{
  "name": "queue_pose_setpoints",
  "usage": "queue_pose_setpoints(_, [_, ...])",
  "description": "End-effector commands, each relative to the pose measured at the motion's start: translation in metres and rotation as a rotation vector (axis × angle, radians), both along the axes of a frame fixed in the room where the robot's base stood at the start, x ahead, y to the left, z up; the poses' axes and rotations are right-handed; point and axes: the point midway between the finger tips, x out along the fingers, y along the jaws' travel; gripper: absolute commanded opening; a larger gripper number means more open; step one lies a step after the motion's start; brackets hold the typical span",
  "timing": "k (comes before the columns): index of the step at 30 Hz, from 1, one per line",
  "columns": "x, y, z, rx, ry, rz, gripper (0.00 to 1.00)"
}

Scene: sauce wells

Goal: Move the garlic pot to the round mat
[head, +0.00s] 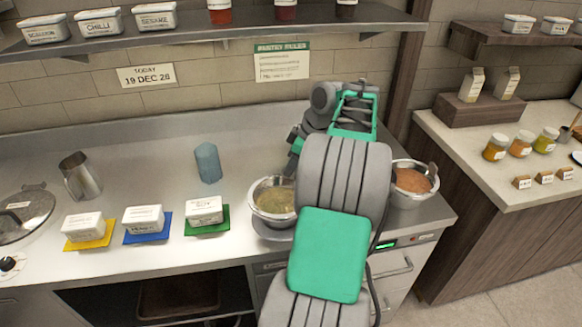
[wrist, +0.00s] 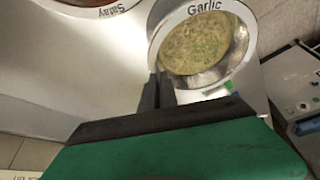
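The garlic pot (wrist: 197,50) is a round metal pot with a white "Garlic" label and a greenish sauce inside. In the head view the garlic pot (head: 273,197) is at the counter's front, left of my arm. In the wrist view my gripper (wrist: 158,80) has its dark fingers close together at the pot's near-left rim, and they appear shut on its wall. In the head view my arm hides the gripper. I cannot tell whether the pot is lifted. I cannot make out a round mat for certain; a grey round edge (head: 262,232) shows under the pot.
The satay pot (head: 412,182), with orange sauce, is right of my arm. Yellow (head: 88,245), blue (head: 130,239) and green (head: 222,228) square mats bear white tubs to the left. A blue cup (head: 208,163) and a metal pitcher (head: 80,177) stand behind.

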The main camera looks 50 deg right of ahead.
Motion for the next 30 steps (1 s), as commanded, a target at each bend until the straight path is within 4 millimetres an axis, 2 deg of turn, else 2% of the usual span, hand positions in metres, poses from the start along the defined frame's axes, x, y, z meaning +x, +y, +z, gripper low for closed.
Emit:
queue_pose_setpoints(6, [0.0004, -0.0003, 0.0013, -0.002, -0.002, 0.000, 0.00])
queue_pose_setpoints(7, [0.0004, -0.0003, 0.0013, -0.002, -0.002, 0.000, 0.06])
queue_pose_setpoints(15, [0.0002, 0.0000, 0.0004, -0.001, 0.000, 0.000, 0.28])
queue_pose_setpoints(21, [-0.0004, 0.0005, -0.0018, 0.002, 0.002, 0.000, 0.30])
queue_pose_setpoints(30, [-0.0001, 0.0002, -0.0008, 0.001, 0.001, -0.001, 0.54])
